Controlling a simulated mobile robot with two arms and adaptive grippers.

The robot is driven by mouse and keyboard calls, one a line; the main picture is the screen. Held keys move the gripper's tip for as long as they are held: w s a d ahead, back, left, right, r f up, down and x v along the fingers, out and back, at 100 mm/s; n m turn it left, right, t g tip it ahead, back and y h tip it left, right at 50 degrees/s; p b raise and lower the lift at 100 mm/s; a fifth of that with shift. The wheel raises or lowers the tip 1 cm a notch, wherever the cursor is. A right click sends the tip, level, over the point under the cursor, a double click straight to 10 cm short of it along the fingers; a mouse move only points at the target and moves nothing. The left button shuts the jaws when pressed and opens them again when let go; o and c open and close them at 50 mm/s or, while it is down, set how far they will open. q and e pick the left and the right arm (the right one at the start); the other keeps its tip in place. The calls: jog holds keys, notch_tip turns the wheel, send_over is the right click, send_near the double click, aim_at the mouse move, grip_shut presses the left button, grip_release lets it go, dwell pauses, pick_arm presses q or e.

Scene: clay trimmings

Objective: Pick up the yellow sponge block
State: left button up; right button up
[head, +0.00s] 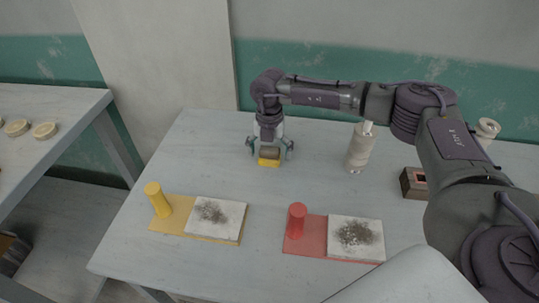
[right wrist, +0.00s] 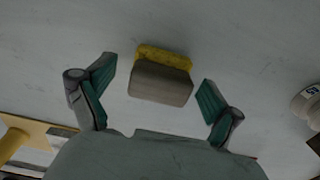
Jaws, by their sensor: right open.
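The yellow sponge block (head: 268,163) lies on the grey table toward the back, with a grey-brown block-shaped part on top of it. In the right wrist view the sponge (right wrist: 163,56) shows as a yellow strip along the far side of that grey-brown part (right wrist: 160,84). My right gripper (head: 270,151) is open, pointing down over the sponge. Its two green-padded fingers stand to the left and right of the block, with gaps on both sides in the right wrist view (right wrist: 157,76). My left gripper is not in view.
In front are a yellow mat (head: 172,226) with a yellow cylinder (head: 158,200) and pale tile (head: 230,230), and a red mat (head: 305,245) with a red cylinder (head: 297,221) and another tile (head: 370,250). A pale bottle (head: 358,150) and brown box (head: 411,184) stand right.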

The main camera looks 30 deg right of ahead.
aim_at(273, 150)
jog(key=c, duration=1.2)
jog(key=shift+r, duration=0.1)
jog(key=shift+c, duration=0.2)
jog(key=shift+r, duration=0.45)
jog(key=r, duration=0.3)
jog(key=shift+s+d+r+b, duration=0.25)
jog(key=shift+s+d+b, duration=0.05)
jog(key=shift+s+b, duration=0.05)
jog(key=s+d+r, duration=0.2)
jog(key=s, duration=0.1)
jog(key=s+d+r, duration=0.2)
jog(key=s, duration=0.1)
jog(key=s+d+r+b, duration=0.1)
jog(key=s+d+r, duration=0.1)
jog(key=s, duration=0.1)
jog(key=shift+r, duration=0.25)
